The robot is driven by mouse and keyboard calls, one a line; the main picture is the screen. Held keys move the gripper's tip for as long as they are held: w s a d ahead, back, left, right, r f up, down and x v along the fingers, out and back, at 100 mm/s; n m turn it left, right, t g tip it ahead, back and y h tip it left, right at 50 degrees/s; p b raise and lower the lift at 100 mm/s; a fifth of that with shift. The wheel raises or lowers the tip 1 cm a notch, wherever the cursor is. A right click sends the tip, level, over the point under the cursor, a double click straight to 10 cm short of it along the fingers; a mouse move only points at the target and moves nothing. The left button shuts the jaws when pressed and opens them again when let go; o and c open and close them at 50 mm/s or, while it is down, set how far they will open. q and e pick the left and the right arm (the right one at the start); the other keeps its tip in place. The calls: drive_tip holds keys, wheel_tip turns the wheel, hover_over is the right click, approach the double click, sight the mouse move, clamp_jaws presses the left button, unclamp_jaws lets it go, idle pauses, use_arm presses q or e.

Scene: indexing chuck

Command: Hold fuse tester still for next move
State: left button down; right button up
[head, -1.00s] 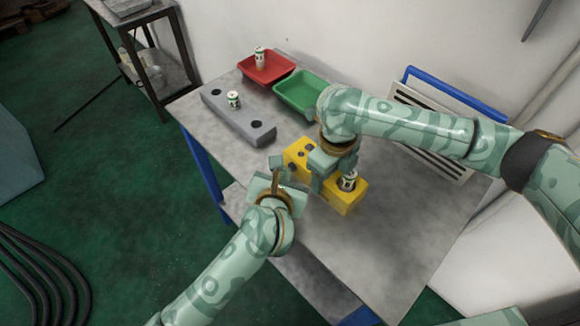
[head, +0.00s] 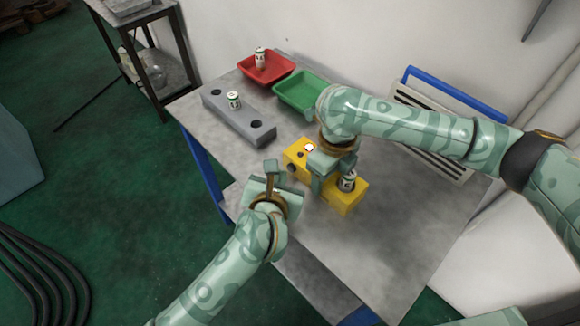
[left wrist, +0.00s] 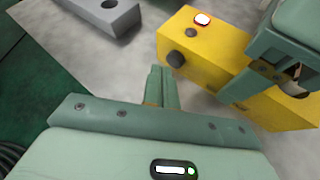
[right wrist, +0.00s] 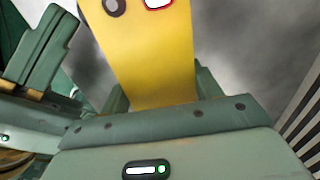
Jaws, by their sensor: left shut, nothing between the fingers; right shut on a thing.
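The yellow fuse tester (head: 344,206) stands on the table, and it also shows in the left wrist view (left wrist: 205,65) and the right wrist view (right wrist: 140,50).
A grey block (head: 215,104) with holes holds one upright fuse (head: 234,100). Behind it stand a red tray (head: 285,65) with a fuse (head: 260,57) and an empty green tray (head: 293,88). The table (head: 400,235) right of the tester is clear.

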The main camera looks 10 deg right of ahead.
use_arm(q)
drive_tip(key=shift+s+a, duration=0.15)
drive_tip(key=shift+a, duration=0.1)
drive_tip(key=shift+s+a, duration=0.7)
drive_tip(key=shift+a, duration=0.3)
drive_tip(key=shift+s+a, duration=0.7)
drive_tip(key=shift+a, duration=0.25)
idle(0.5)
use_arm(e)
drive_tip(key=o, duration=1.2)
wheel_tip(320, 180, up, 12)
